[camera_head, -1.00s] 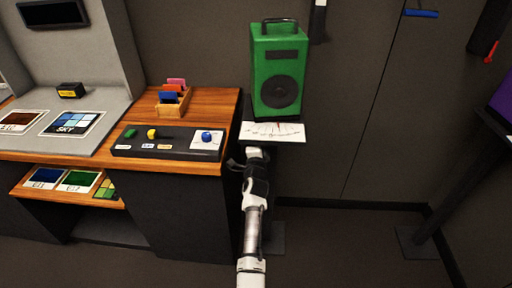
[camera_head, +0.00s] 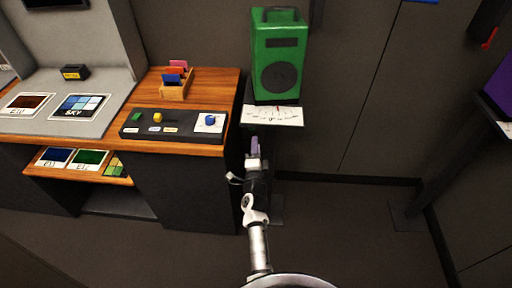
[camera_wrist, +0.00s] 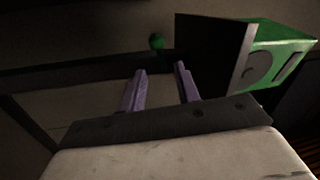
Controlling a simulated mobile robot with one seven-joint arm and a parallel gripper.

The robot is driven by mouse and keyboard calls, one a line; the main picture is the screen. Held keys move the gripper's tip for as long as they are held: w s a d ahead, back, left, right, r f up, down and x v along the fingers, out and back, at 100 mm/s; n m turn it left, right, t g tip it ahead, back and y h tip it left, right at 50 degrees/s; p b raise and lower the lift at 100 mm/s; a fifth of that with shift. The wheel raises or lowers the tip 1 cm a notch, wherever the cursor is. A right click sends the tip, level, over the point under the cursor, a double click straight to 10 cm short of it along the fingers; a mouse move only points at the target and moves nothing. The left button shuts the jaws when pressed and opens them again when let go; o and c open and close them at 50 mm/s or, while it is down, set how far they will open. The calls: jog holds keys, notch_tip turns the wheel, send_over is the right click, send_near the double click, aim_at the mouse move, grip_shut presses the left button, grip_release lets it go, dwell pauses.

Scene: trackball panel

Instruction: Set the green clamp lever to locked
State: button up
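A small green ball knob (camera_wrist: 157,41) shows in the wrist view, beyond my fingertips and beside the dark plate under the speaker. It may be the clamp lever's end; its arm and setting cannot be made out. In the head view I cannot make out this knob near the shelf. My gripper (camera_wrist: 160,67) has two purple fingers spread apart with nothing between them, pointing towards the knob. In the head view my gripper (camera_head: 254,147) is just below the shelf's dial card. A green knob (camera_head: 136,116) also sits on the desk's control strip.
A green speaker (camera_head: 279,58) stands on the small shelf, behind a white dial card (camera_head: 272,116). The wooden desk (camera_head: 215,95) with a black control strip (camera_head: 178,122) is to the left. Floor right of my arm is free.

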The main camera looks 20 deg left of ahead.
jog(key=shift+v, duration=0.8)
